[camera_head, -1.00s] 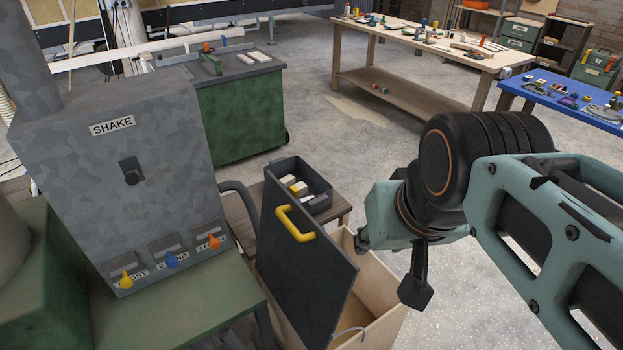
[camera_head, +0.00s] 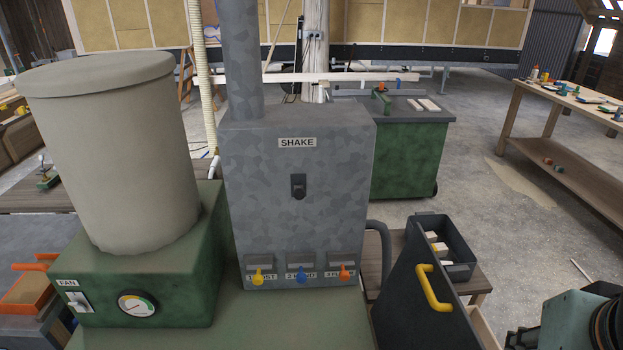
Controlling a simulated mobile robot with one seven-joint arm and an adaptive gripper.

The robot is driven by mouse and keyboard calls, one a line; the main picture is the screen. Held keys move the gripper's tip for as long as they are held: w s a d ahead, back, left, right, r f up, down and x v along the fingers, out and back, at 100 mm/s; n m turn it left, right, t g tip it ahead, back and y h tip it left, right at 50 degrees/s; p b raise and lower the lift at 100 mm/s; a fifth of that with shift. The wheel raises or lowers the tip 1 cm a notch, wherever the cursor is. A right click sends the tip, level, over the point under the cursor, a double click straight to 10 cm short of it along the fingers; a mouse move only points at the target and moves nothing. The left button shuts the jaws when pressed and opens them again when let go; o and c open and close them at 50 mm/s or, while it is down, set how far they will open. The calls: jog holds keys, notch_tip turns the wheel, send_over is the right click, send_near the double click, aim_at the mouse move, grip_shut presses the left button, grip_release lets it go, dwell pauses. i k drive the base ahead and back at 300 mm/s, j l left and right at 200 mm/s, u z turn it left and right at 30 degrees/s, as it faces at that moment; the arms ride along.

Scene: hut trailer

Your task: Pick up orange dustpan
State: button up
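An orange object (camera_head: 25,296), which looks like the dustpan, shows at the far left edge, low down. It is an orange-rimmed tray shape with brown inside and an orange bar behind it. It is partly hidden by the green fan housing and partly cut off by the picture edge. My gripper (camera_head: 524,339) shows only in part at the bottom right corner, beside my teal and black arm. It is far from the orange object, across the machine. Its fingers are mostly out of the picture.
A green fan housing (camera_head: 130,270) with a large beige drum (camera_head: 115,150) and a grey SHAKE cabinet (camera_head: 295,200) fill the middle. A dark panel with a yellow handle (camera_head: 434,288) and a dark crate (camera_head: 452,250) stand right. Open concrete floor (camera_head: 470,170) lies behind.

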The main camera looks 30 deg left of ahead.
aim_at(30, 293)
jog(key=u, duration=2.8)
jog(key=i+j+z, duration=0.45)
jog(key=i+j, duration=1.45)
